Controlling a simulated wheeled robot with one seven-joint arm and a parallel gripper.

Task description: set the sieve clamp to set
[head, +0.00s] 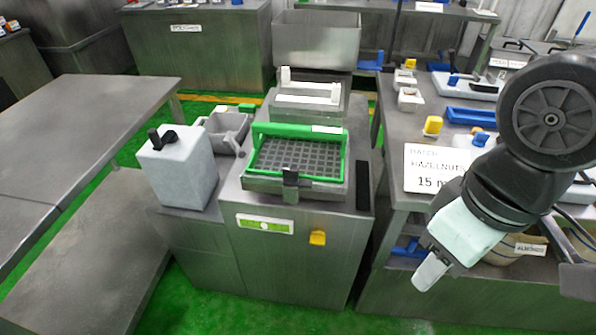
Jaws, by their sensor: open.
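The sieve (298,157), a dark mesh in a green frame, sits on top of a grey metal machine (290,255) in the middle of the head view. A dark clamp (290,183) stands at the middle of the sieve's front edge. Its exact setting is too small to tell. My gripper (430,272) hangs at the lower right, pale and pointing down and left. It is to the right of the machine, well apart from the clamp, and open. I see nothing held in it.
A white box with a dark knob (180,165) stands left of the sieve. A yellow knob (317,238) is on the machine's front. A bench at right holds a card (437,168) reading hazelnuts and several small items. Green floor (240,318) is clear in front.

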